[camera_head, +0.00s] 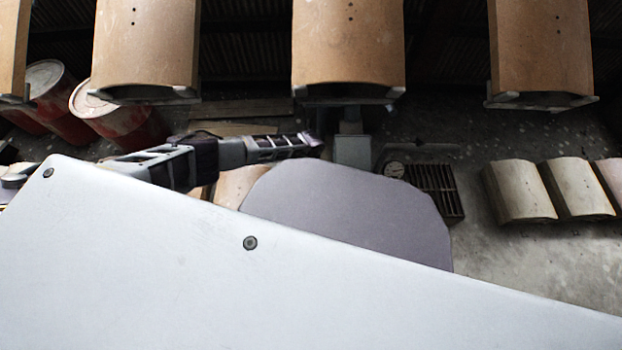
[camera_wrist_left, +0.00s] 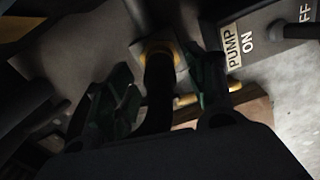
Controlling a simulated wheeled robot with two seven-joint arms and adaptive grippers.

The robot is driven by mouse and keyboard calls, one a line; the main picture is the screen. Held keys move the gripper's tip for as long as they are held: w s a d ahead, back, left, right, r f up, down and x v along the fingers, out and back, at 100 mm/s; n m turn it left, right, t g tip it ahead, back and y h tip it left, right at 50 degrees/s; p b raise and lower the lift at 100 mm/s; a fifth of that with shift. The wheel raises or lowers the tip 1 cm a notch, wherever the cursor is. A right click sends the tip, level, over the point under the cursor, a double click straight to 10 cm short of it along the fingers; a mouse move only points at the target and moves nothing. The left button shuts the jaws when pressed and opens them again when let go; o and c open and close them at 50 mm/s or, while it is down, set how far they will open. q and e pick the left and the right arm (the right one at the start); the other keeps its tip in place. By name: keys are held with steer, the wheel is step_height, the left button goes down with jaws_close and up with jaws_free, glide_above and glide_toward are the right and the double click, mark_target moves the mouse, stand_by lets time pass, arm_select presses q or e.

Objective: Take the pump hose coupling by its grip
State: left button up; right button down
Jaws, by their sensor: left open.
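In the left wrist view, a black, hose-like part (camera_wrist_left: 158,92) with a brass-coloured collar (camera_wrist_left: 157,50) at its upper end runs down the middle of the picture. It appears to be the pump hose coupling; its lower end is hidden by the dark wrist body. My left gripper (camera_wrist_left: 160,95) is open, with one dark green finger on each side of this part. I cannot tell whether either finger touches it. In the head view, a jointed grey and black arm shows at centre left, but its fingers and the coupling cannot be made out. My right gripper is not in view.
A dark panel with a "PUMP ON" label (camera_wrist_left: 235,46) is close to the right finger. In the head view, curved tan panels (camera_head: 348,45) hang along the top.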

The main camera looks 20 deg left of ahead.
arm_select(q)
steer(key=shift+f, duration=0.4)
steer(key=shift+c, duration=0.5)
steer(key=c, duration=1)
